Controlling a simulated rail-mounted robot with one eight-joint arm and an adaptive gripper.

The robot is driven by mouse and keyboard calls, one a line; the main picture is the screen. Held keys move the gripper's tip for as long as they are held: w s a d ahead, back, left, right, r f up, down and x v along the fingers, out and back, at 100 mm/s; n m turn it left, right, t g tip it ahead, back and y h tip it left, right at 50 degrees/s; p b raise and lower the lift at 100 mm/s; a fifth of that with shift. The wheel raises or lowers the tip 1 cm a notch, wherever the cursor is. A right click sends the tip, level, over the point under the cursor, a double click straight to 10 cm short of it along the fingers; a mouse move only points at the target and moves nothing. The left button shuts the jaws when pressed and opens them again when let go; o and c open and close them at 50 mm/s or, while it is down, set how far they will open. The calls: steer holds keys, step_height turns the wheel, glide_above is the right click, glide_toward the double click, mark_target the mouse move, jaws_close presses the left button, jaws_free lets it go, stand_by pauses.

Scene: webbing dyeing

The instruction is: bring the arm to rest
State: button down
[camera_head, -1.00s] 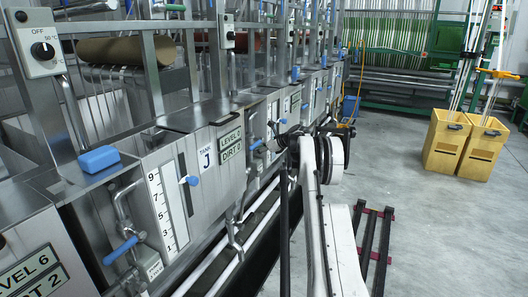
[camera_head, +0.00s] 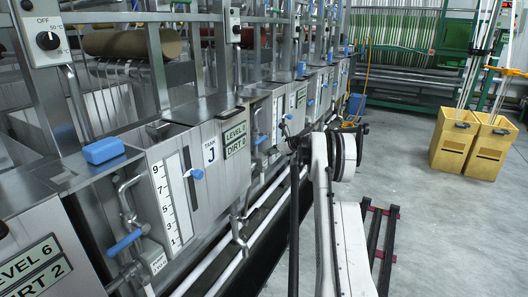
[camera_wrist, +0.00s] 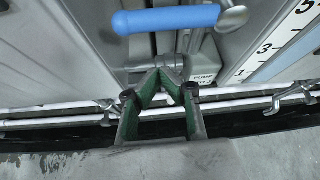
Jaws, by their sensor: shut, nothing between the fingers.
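My arm (camera_head: 322,205) reaches forward from the bottom of the head view, beside the row of steel tanks. My gripper (camera_wrist: 163,80) shows in the wrist view with its green-sided fingers closed together at the tips and nothing between them. Its tips point toward the tank front, below a blue lever handle (camera_wrist: 166,19) and beside a pump label (camera_wrist: 204,77). They look close to the metal fittings there, but I cannot tell whether they touch. In the head view the gripper cannot be made out clearly.
A blue block (camera_head: 104,150) sits on the tank edge. White pipes (camera_wrist: 60,123) run low along the tanks. Yellow bins (camera_head: 488,149) stand at the right, with open floor (camera_head: 430,230) before them.

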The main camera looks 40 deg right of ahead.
steer(key=p+v, duration=0.1)
steer(key=v, duration=0.6)
steer(key=shift+s+d+r, duration=0.2)
steer(key=shift+r, duration=0.15)
